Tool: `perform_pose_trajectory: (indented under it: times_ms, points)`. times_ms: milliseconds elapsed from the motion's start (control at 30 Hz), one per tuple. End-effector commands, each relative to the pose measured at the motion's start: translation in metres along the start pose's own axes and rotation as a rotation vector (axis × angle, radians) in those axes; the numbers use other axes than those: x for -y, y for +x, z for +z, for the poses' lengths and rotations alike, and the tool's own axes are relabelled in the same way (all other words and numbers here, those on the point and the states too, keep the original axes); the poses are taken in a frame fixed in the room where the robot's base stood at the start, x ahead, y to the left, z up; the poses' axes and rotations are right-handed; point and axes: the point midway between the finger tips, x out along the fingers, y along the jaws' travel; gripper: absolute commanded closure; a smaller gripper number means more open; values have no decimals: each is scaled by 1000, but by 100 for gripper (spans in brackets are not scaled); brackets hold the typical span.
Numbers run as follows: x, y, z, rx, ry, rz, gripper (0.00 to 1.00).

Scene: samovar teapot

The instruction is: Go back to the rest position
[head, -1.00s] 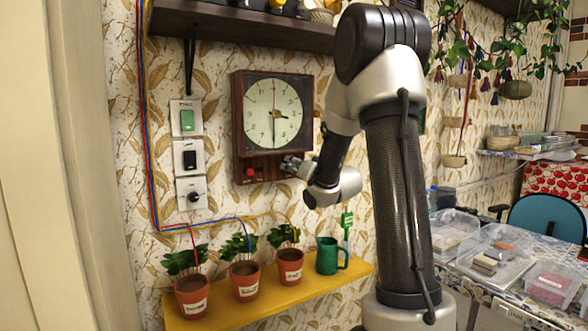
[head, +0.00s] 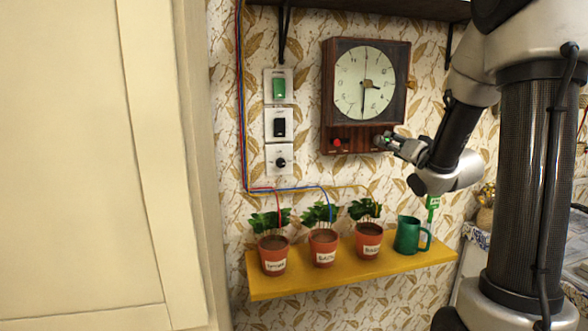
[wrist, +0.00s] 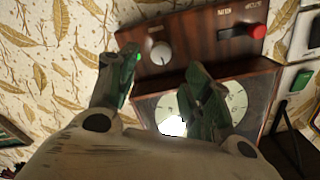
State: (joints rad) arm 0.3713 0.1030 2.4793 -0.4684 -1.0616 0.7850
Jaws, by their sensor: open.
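My gripper (head: 387,141) is at the lower right of the brown wooden wall clock (head: 327,70) in the head view. In the wrist view my gripper (wrist: 163,63) has its two green-grey fingers spread apart with nothing between them. The red button also shows in the head view (head: 338,142). I cannot tell whether a finger touches the panel. In the head view my gripper hides the knob.
A yellow shelf (head: 352,283) below the clock holds three potted plants and a green mug (head: 408,235). Several switches (head: 279,123) and coloured wires are left of the clock. A dark shelf is above. A pale cabinet or door (head: 70,170) fills the left.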

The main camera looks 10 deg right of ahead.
Motion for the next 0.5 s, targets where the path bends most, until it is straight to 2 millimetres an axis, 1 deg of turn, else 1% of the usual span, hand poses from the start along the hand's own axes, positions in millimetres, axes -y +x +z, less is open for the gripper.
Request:
perform_pose_trajectory:
  times_ms: [67,133,167,200,267,300,367,400,433,467,500]
  points:
    - [-7,0,7,30,-41,29,50]
    - [-26,-3,22,98,-89,103,50]
    - [-37,-6,32,141,-112,148,50]
    - [-55,-14,47,212,-144,217,50]
    - [-83,-32,72,339,-192,330,50]
    - [-98,-50,84,425,-222,403,50]
    - [-109,-80,98,557,-263,491,50]
    - [-111,-102,105,644,-285,538,50]
    - [-110,-119,110,709,-298,568,50]
    - [-106,-136,114,774,-311,591,50]
    - [-99,-160,119,860,-323,615,50]
